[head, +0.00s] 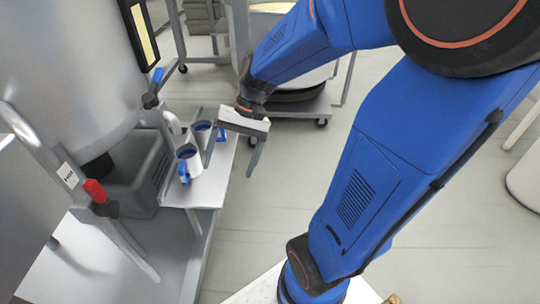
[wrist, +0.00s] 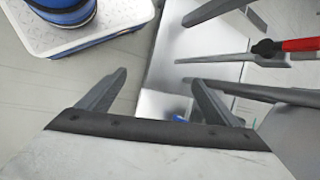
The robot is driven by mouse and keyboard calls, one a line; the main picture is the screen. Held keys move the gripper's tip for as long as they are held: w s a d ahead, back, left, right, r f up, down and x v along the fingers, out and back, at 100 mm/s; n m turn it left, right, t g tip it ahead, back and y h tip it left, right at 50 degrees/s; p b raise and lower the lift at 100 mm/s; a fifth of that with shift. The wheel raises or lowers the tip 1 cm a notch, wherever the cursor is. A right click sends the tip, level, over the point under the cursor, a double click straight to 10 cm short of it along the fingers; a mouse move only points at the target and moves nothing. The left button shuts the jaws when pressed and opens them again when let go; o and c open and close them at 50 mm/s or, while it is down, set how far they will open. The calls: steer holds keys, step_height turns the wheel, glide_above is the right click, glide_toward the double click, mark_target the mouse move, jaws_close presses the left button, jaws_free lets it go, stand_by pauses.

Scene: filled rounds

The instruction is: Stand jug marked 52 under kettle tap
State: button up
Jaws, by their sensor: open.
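Two pale jugs with blue handles stand on a narrow steel shelf beside the kettle (head: 60,60): a nearer jug (head: 190,162) and a farther jug (head: 201,132). I cannot read a number on either. The kettle has a blue-handled tap (head: 152,98) and a red-handled tap (head: 100,197); the red-handled tap also shows in the wrist view (wrist: 295,45). My gripper (head: 230,168) is open and empty, at the right of the jugs by the shelf edge. In the wrist view its fingers (wrist: 158,78) are apart; a small blue patch beside the right finger is too hidden to identify.
A grey tub (head: 140,178) sits below the kettle, left of the jugs. The steel shelf (head: 208,190) has bare room in front of the nearer jug. A wheeled trolley (head: 300,108) stands behind my arm.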

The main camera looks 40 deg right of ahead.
steer(key=s+d+r+n+t+h, duration=0.5)
steer(key=s+d+r+t, duration=0.1)
steer(key=s, duration=0.4)
steer(key=shift+d+r+n+h, duration=0.2)
steer(key=shift+r+n+h, duration=0.1)
steer(key=shift+r+h, duration=0.1)
